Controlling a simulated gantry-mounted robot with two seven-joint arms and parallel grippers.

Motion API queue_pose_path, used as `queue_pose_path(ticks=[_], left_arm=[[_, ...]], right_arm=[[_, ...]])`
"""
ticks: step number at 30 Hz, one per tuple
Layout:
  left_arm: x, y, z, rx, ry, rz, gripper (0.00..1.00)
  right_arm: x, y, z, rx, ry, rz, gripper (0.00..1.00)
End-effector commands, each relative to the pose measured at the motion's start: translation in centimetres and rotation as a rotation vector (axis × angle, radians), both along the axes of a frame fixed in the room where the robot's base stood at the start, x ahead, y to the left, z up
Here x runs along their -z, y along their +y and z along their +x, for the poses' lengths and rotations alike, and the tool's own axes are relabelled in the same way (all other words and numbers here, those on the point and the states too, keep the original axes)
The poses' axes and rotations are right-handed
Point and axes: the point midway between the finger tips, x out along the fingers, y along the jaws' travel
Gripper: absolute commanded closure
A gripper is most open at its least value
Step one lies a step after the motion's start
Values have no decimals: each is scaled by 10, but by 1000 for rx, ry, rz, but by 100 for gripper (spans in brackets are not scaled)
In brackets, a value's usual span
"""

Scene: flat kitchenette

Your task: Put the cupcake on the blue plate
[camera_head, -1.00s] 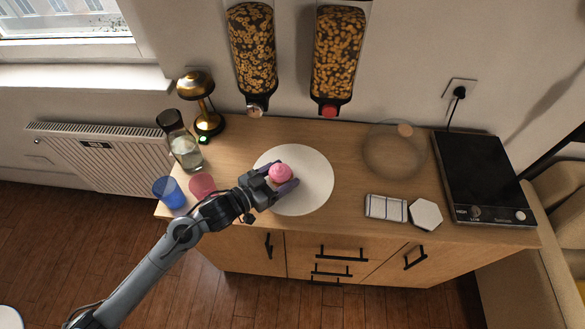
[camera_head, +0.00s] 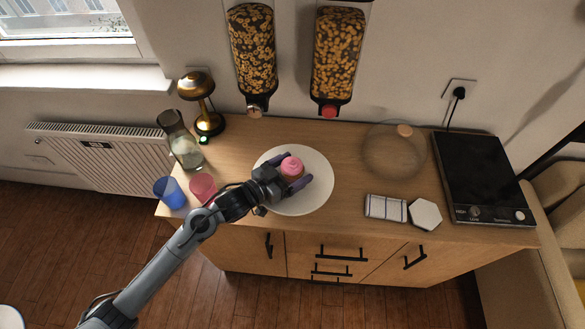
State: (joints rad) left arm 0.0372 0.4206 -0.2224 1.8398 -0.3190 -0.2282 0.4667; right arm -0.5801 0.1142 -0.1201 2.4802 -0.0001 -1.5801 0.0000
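The cupcake (camera_head: 292,165) has pink frosting and a brown base. It shows over a round, pale, almost white plate (camera_head: 318,166) on the wooden counter; I see no blue plate. My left gripper (camera_head: 291,173) reaches in from the lower left, with its purple fingers on two sides of the cupcake. It appears shut on the cupcake, though the contact is partly hidden. I cannot tell whether the cupcake's base touches the plate. My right gripper is not in view.
A pink cup (camera_head: 202,187), a blue cup (camera_head: 169,193), a glass carafe (camera_head: 182,143) and a brass lamp (camera_head: 203,105) stand at the left.

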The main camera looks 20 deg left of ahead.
Motion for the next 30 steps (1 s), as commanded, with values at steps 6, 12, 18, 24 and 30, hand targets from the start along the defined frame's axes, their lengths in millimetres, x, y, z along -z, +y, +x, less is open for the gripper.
queue_pose_path(ticks=[6,12,18,24,30], left_arm=[[0,0,0,0,0,0,7],[1,0,0,0,-1,0,7],[-2,6,-11,0,3,1,7],[-11,25,-43,1,3,1,7],[-15,40,-70,0,3,1,7]], right_arm=[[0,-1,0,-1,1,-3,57],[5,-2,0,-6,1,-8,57],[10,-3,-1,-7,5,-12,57],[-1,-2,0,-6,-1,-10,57],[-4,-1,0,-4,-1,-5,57]])
